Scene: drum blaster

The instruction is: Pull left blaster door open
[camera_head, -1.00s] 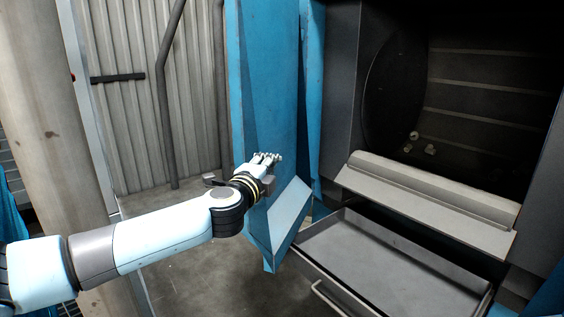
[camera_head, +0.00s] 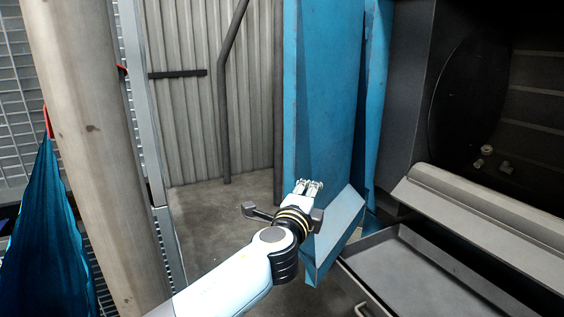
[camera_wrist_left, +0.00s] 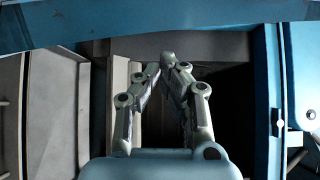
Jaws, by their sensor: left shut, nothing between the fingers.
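The left blaster door (camera_head: 325,110) is a tall blue panel that stands swung out from the dark machine opening, with a slanted lower flap (camera_head: 335,232). My left gripper (camera_head: 309,185) is shut and empty. In the head view it overlaps the lower part of the door; I cannot tell whether it touches. In the left wrist view my gripper's fingertips (camera_wrist_left: 168,65) meet in front of a dark gap, below a blue bar across the top. A blue panel with a handle-like fitting is at the right there. My right gripper is not in view.
The drum opening (camera_head: 475,110) is at the right, with a grey ledge (camera_head: 480,215) below it. A pulled-out tray (camera_head: 425,275) lies beside the door's foot. A round column (camera_head: 95,150) stands at the left. Bare floor (camera_head: 210,215) shows left of the door.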

